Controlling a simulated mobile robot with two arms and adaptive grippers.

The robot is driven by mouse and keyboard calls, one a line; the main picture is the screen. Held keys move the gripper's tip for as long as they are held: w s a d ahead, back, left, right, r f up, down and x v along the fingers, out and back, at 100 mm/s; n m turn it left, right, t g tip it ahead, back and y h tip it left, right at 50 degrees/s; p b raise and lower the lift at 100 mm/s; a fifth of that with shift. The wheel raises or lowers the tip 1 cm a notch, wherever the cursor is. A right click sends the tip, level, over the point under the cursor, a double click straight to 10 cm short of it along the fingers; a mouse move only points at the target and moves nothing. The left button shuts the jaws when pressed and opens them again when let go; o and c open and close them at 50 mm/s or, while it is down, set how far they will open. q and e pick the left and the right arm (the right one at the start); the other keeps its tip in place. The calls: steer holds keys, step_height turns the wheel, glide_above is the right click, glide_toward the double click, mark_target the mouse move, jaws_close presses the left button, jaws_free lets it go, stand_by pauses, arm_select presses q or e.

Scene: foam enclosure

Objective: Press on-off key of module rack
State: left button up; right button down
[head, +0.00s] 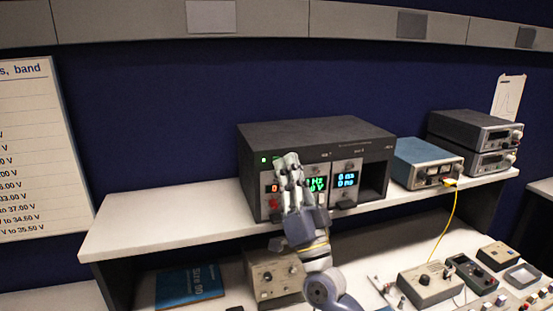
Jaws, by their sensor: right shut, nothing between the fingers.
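My right gripper (288,160) is shut and empty, upright in front of the rack's left part. It hides part of that front. I cannot tell whether its fingertips touch the panel or which key lies behind them. My left gripper is not in view.
A blue-topped instrument (427,152) and two stacked grey units (475,130) stand right of the rack. A yellow cable (444,225) hangs from the blue-topped one. Below are a beige box (273,275), a blue book (190,286) and several small devices. The shelf's left end (150,222) is clear.

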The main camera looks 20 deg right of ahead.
steer(key=s+p, duration=0.1)
steer(key=s, duration=0.4)
steer(key=shift+s+d+p, duration=0.1)
steer(key=shift+s+p, duration=0.15)
steer(key=shift+p, duration=0.15)
